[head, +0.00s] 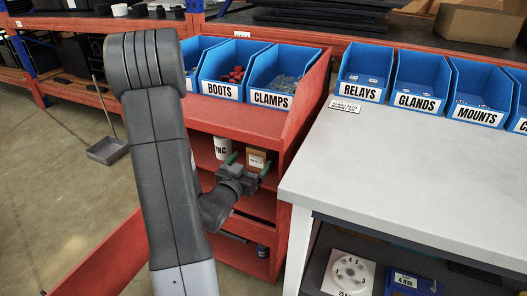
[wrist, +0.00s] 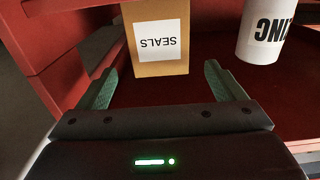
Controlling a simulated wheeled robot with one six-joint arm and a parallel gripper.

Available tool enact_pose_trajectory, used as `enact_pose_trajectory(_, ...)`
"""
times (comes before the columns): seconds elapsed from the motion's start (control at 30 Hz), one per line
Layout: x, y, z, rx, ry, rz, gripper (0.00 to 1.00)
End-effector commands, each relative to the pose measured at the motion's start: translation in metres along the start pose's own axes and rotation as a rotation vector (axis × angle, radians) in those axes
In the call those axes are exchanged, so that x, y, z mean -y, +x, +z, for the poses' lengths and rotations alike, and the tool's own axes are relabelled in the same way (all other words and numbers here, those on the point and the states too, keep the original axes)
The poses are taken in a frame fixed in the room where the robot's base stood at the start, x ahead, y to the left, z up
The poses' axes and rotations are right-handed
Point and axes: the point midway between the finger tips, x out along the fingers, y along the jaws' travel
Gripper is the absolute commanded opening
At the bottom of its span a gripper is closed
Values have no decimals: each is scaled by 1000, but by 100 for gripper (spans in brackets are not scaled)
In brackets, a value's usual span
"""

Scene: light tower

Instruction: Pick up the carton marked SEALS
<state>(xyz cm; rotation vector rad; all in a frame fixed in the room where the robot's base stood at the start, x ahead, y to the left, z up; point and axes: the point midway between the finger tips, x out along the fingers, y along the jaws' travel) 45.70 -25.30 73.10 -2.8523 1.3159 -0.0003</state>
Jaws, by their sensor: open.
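The carton marked SEALS (wrist: 184,62) is a small brown box with a white label, standing on a red shelf. Its label reads upside down in the wrist view. In the head view the carton (head: 257,159) stands on the red cabinet's upper shelf, partly behind my gripper. My gripper (wrist: 165,85) is open, its green fingers spread, and nothing is between the fingertips. The carton is just beyond the fingertips, a little nearer the left finger. In the head view my gripper (head: 246,164) is at the front of that shelf.
A white cylinder with black lettering (wrist: 266,28) stands beside the carton; the head view also shows it (head: 222,148). The red cabinet's side wall (wrist: 60,50) is close to the left finger. A grey worktable (head: 410,140) stands right of the cabinet.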

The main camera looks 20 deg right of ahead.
Motion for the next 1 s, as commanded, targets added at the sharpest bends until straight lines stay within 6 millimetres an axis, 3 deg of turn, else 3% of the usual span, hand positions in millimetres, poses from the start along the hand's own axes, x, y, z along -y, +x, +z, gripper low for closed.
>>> enact_pose_trajectory(0.1, 0, 20, 0, 0, 0, 2, 89)
enact_pose_trajectory(0.37, 0, 39, 2, 0, 0, 0, 89)
enact_pose_trajectory(0.63, 0, 77, 4, 0, 0, 1, 89)
enact_pose_trajectory(0.93, 1, 83, 4, 0, 0, -1, 89)
enact_pose_trajectory(1.0, 1, 83, 4, 0, 0, -1, 77)
